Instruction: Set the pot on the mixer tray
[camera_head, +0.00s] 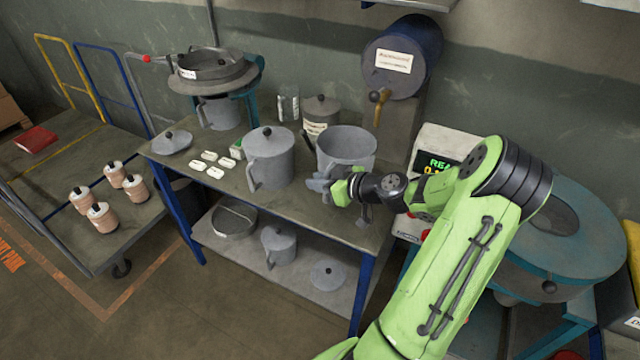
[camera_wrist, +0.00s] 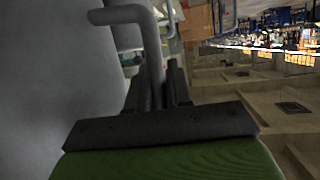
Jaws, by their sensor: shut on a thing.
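A grey open pot (camera_head: 345,150) is upright at the right end of the workbench. I cannot tell whether its base touches the bench. My gripper (camera_head: 326,186) is at its front side, shut on its handle. In the wrist view the pot's grey wall (camera_wrist: 45,70) fills the left, and the bent handle (camera_wrist: 152,45) runs down between my dark fingers (camera_wrist: 165,90). A second grey pot (camera_head: 268,160), with a lid, stands to the left. Right of my arm is a round teal-rimmed machine (camera_head: 590,235); I cannot tell whether it is the mixer or where its tray is.
The workbench (camera_head: 225,185) also bears a loose lid (camera_head: 172,143), white tags (camera_head: 210,163) and a lidded jar (camera_head: 320,115). A blue drum (camera_head: 415,50) with a tap stands behind. A display box (camera_head: 440,150) is behind my arm. A sieve stand (camera_head: 212,75) is at back left.

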